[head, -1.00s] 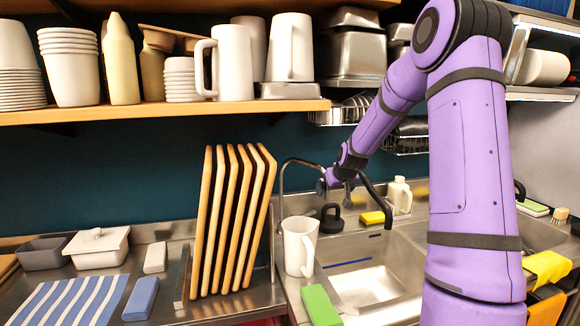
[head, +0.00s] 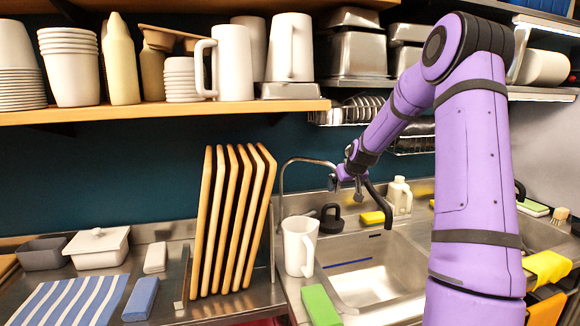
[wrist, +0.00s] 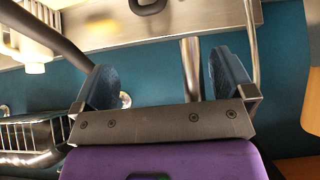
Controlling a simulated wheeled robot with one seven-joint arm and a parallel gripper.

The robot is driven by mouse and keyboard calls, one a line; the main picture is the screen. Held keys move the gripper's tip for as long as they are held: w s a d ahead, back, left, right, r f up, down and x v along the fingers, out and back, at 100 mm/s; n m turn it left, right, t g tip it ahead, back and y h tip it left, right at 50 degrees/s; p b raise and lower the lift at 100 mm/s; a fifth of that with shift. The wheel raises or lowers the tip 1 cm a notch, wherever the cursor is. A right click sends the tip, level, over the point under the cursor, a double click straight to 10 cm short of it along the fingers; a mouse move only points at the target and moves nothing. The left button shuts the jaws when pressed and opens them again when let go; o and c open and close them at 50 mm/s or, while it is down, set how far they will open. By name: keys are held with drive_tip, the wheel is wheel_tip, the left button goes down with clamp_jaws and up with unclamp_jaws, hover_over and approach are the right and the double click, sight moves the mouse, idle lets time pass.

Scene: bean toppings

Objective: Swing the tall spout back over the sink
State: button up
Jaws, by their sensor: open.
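The tall spout (head: 281,190) is a thin chrome gooseneck. It rises behind the white mug at the left of the sink (head: 385,275) and arches right toward my gripper. My gripper (head: 348,187) is at the arch's right end, above the back of the sink. In the wrist view my gripper (wrist: 164,80) is open, with two dark blue fingers apart. A chrome tube (wrist: 191,65) shows between the fingers, and a thinner rod (wrist: 252,45) passes outside the right finger. I cannot tell which is the spout, or whether either touches a finger.
A black curved pipe (head: 376,200) stands just right of my gripper. A white mug (head: 299,247), a green sponge (head: 320,305) and a yellow sponge (head: 373,218) lie around the sink. Upright wooden boards (head: 232,220) stand to the left. A shelf (head: 160,112) hangs above.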

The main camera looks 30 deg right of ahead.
drive_tip(key=shift+w+d, duration=0.25)
drive_tip(key=shift+d, duration=0.9)
drive_tip(key=d+v, duration=0.1)
drive_tip(key=v, duration=0.7)
drive_tip(key=shift+a+r, duration=0.3)
drive_tip(key=shift+r, duration=0.1)
